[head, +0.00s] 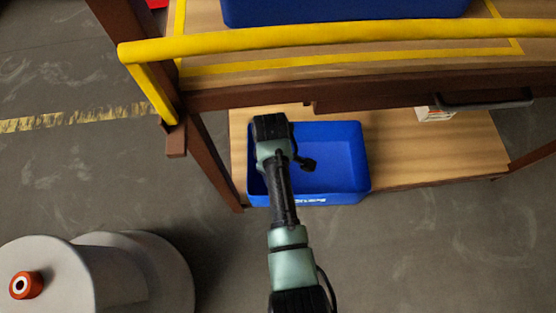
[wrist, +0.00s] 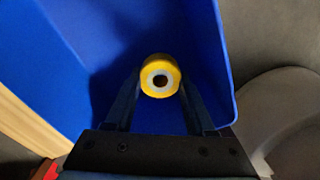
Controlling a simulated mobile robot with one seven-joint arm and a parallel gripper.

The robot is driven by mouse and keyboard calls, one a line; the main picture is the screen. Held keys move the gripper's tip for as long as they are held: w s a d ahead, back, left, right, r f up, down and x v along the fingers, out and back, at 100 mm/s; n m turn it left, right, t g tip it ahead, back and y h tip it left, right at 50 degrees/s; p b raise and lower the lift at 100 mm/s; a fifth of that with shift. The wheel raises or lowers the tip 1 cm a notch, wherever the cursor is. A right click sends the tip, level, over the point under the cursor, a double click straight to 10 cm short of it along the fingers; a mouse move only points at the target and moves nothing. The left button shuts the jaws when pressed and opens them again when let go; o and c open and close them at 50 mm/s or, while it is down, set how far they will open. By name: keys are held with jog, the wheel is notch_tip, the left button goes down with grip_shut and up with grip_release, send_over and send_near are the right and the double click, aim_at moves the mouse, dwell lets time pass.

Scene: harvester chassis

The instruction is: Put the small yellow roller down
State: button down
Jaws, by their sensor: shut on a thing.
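The small yellow roller (wrist: 160,64) has a white ring and a dark hole at its centre. In the wrist view it sits between the two fingers of my gripper (wrist: 158,88), which is shut on it. Behind it are the walls and floor of a blue bin (wrist: 60,50). In the head view my arm reaches over the blue bin (head: 343,160) on the lower shelf. My wrist covers the left part of the bin, and the roller and fingers are hidden there. How far the roller is above the bin floor I cannot tell.
The wooden lower shelf (head: 430,160) extends right of the bin, with a small white box (head: 435,114) at its back. Above are the tabletop edge and a yellow rail (head: 340,37). A brown leg (head: 208,160) stands left. A grey spool-like object with an orange roller (head: 26,285) is lower left.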

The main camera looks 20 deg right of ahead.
jog(key=shift+f+b, duration=1.45)
jog(key=shift+f, duration=1.1)
jog(key=shift+f, duration=0.1)
jog(key=shift+f, duration=0.1)
jog(key=shift+c, duration=1.2)
grip_release()
notch_tip(320, 180, up, 12)
jog(key=p, duration=0.7)
jog(key=shift+r+p, duration=0.2)
jog(key=shift+p, duration=0.1)
jog(key=shift+a, duration=0.1)
